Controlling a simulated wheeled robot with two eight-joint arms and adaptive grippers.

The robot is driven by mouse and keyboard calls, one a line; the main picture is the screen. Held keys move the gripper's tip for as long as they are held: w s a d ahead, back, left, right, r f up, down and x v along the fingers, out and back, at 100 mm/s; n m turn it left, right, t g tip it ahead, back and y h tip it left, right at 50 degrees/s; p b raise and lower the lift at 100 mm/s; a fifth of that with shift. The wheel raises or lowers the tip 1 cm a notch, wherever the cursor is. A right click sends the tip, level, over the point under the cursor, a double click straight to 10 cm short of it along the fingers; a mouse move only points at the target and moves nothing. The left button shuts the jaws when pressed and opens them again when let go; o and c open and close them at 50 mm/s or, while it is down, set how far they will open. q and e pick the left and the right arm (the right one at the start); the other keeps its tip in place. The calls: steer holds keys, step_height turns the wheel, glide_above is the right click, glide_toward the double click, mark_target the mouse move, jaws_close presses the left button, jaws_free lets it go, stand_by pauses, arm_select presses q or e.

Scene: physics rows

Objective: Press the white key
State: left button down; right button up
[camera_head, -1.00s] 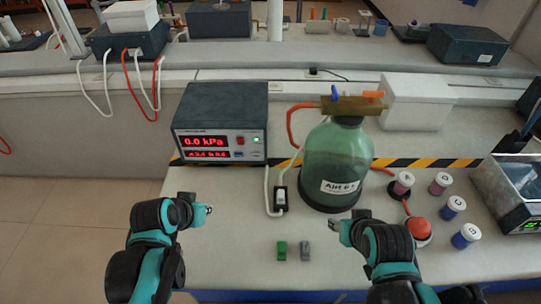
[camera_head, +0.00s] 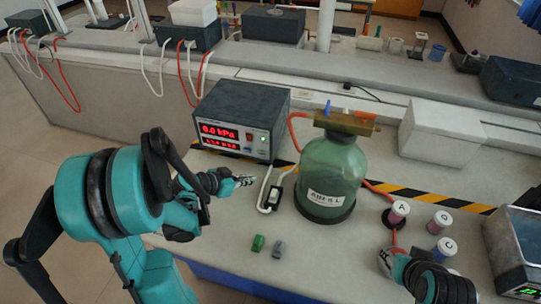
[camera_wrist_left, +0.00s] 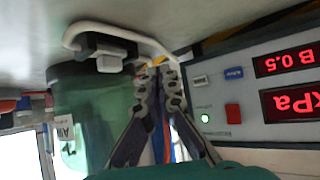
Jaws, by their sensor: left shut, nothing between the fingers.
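The meter (camera_head: 232,122) has a red-digit display and a small white key (camera_wrist_left: 201,82) on its panel, clear in the left wrist view beside a blue key (camera_wrist_left: 233,73) and above a red one (camera_wrist_left: 232,113). In the head view the white key is too small to make out. My left gripper (camera_head: 245,181) is shut and empty in front of the meter, apart from it. In the left wrist view its fingertips (camera_wrist_left: 160,68) point left of the white key. My right gripper (camera_head: 385,260) is low at the right; its fingers are unclear.
Green (camera_head: 258,243) and grey (camera_head: 279,249) blocks lie in front. Lettered jars (camera_head: 440,222) and a scale (camera_head: 515,245) are at the right.

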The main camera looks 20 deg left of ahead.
mark_target(262, 153)
stand_by(0.3)
arm_select(q)
steer(key=w, duration=0.7)
steer(key=shift+w+a, duration=0.3)
steer(key=shift+w, duration=0.6)
stand_by(0.8)
steer(key=shift+w, duration=0.4)
